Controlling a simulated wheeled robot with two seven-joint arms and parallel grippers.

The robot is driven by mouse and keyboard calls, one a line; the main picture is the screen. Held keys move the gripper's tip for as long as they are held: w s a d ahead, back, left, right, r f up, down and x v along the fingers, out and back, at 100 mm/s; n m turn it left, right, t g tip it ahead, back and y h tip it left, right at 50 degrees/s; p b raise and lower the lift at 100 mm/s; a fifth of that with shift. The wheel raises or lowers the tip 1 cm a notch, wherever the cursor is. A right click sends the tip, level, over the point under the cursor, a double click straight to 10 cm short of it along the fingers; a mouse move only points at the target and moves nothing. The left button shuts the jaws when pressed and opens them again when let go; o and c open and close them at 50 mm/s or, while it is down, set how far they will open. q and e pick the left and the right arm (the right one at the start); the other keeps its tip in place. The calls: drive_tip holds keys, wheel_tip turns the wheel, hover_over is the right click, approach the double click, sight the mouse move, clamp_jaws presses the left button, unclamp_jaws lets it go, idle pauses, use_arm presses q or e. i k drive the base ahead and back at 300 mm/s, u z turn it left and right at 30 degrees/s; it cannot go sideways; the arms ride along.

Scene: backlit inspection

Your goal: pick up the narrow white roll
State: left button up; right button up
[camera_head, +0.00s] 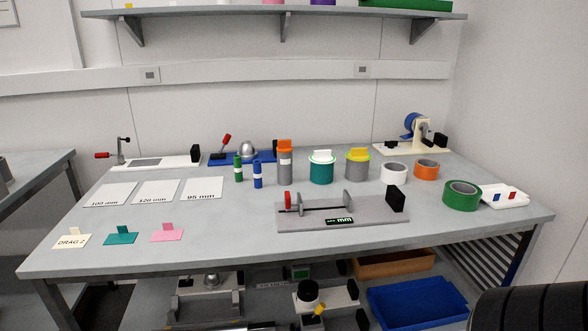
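A white roll (394,173) lies flat on the grey table (240,245), right of centre towards the back. Its hollow middle shows from above. It is the only white roll I can make out on the table. An orange roll (427,169) lies just to its right, with a small gap between them. A larger green roll (462,195) lies farther right and nearer to me. Neither of my grippers shows in the head view, and nothing is holding the white roll.
A lidded grey canister (357,166) stands left of the white roll, beside a teal canister (321,168). A grey measuring fixture (340,212) with a black block lies in front. A tape dispenser (412,142) stands behind. The front right of the table is clear.

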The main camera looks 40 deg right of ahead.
sight(391, 172)
drive_tip(key=u, duration=2.25)
drive_tip(key=k, duration=2.45)
drive_tip(key=z, duration=0.9)
